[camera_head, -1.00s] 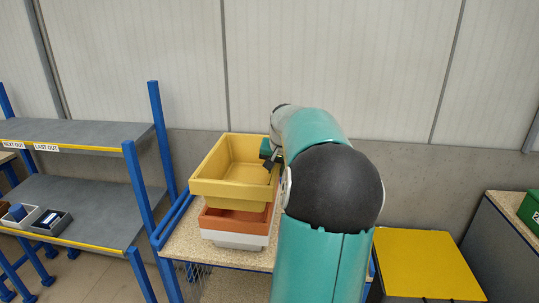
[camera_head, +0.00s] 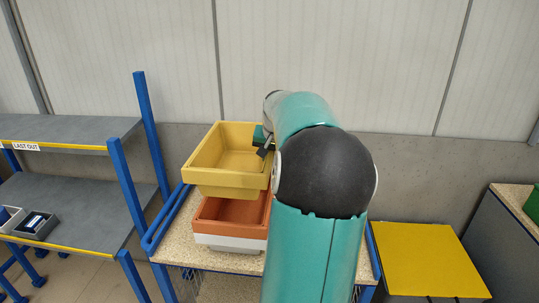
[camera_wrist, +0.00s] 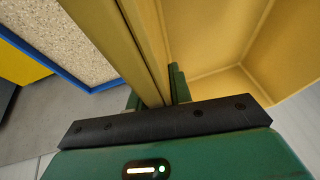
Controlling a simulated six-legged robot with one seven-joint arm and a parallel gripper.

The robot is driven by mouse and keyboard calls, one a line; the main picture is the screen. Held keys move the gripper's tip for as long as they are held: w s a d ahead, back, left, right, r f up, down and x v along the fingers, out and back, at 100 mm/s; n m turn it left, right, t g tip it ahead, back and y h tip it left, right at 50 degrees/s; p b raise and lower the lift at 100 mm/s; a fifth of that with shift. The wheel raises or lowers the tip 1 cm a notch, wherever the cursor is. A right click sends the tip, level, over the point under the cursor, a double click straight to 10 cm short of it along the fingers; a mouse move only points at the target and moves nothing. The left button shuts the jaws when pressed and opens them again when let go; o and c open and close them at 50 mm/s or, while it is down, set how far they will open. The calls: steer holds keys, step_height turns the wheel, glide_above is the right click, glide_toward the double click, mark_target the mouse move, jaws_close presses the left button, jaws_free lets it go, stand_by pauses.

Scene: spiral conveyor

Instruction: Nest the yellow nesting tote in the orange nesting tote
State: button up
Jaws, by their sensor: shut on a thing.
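The yellow nesting tote (camera_head: 225,188) is upright and empty, held in the air above the orange tote in the head view. My gripper (camera_head: 265,147) is shut on its right wall. The wrist view shows my gripper (camera_wrist: 158,88) with its fingers on both sides of the yellow wall (camera_wrist: 130,45). The orange nesting tote (camera_head: 232,228) sits below, on or in a white tote (camera_head: 230,244) on the speckled table. Its open inside shows partly below the yellow tote. My arm hides the right ends of these totes.
The speckled table (camera_head: 185,235) has a blue rail (camera_head: 165,218) at its left. A grey shelf rack (camera_head: 75,200) with blue posts stands further left, holding small bins (camera_head: 38,225). A yellow-topped box (camera_head: 425,260) stands right of my arm.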

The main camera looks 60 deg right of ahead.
steer(key=shift+a+r, duration=0.1)
steer(key=shift+a, duration=0.05)
steer(key=shift+f, duration=5.55)
steer(key=o, duration=0.5)
steer(key=shift+s, duration=0.1)
steer(key=shift+c, duration=0.2)
steer(key=shift+o, duration=0.5)
steer(key=shift+f, duration=0.1)
steer(key=o, duration=0.4)
steer(key=v, duration=1.4)
